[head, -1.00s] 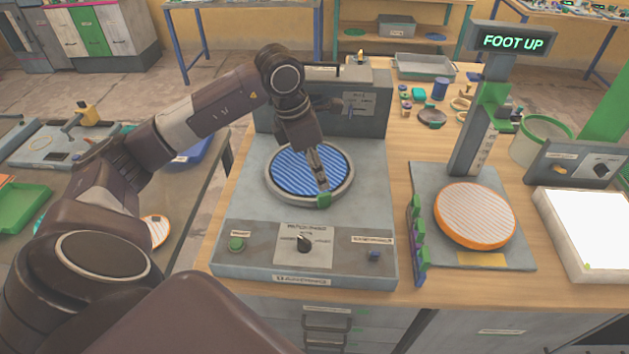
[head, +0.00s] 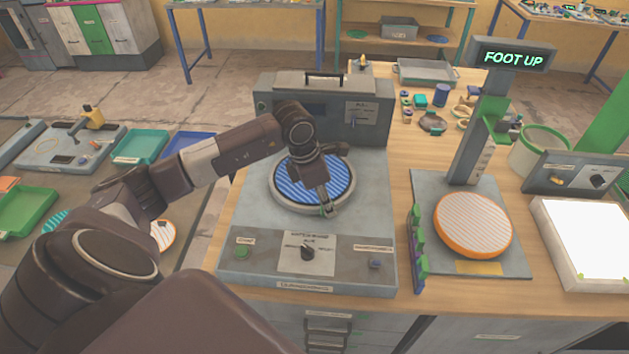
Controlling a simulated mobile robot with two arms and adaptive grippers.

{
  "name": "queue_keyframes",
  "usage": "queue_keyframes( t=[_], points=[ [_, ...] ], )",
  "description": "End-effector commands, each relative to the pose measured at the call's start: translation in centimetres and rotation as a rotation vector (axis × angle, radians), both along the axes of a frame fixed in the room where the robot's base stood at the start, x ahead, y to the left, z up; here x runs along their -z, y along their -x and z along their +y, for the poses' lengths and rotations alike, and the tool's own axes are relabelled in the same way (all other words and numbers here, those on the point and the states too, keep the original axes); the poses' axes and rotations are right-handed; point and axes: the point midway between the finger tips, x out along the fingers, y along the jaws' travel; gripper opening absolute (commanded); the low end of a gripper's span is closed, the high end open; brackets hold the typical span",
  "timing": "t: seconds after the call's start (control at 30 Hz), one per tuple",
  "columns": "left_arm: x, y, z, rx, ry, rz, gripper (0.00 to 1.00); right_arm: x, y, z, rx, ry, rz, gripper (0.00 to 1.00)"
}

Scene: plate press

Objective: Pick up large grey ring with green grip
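The large grey ring (head: 350,198) lies flat on the press's bed, around a blue striped disc (head: 300,178). Its green grip is at the front edge of the ring and is mostly hidden by my gripper; only a sliver of green shows. My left gripper (head: 327,208) points down at the grip, with its fingertips at the front of the ring. I cannot tell whether the fingers are closed on the grip. The ring looks level and seated. My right gripper is not in view.
The press's front panel (head: 345,262) with knob and buttons is just before the ring, and its grey housing (head: 375,110) stands behind. To the right are an orange-rimmed disc (head: 473,225) on a stand showing "FOOT UP" and a white light panel (head: 590,240).

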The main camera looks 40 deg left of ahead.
Motion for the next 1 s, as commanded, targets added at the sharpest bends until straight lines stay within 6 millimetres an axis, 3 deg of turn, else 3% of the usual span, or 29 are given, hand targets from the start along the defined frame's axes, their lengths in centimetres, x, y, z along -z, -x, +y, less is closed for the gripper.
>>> queue_keyframes(
  t=[0.03, 0.27, 0.47, 0.77, 1.0],
  points=[
    [0.0, 0.0, 0.0, 0.0, 0.0, 0.0, 0.26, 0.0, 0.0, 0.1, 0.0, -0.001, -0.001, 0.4],
    [-0.1, 0.0, 0.0, 0.0, 0.0, 0.0, 0.01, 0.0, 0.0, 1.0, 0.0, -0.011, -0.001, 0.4],
    [-0.1, 0.0, 0.0, 0.0, 0.0, -0.001, 0.0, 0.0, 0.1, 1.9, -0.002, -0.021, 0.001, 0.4],
    [-0.6, -0.1, 0.0, 0.001, 0.0, -0.002, 0.0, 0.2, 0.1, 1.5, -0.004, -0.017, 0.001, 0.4],
    [-3.6, -0.2, 0.0, 0.001, -0.001, -0.008, 0.0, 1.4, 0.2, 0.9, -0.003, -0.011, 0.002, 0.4]
  ],
)
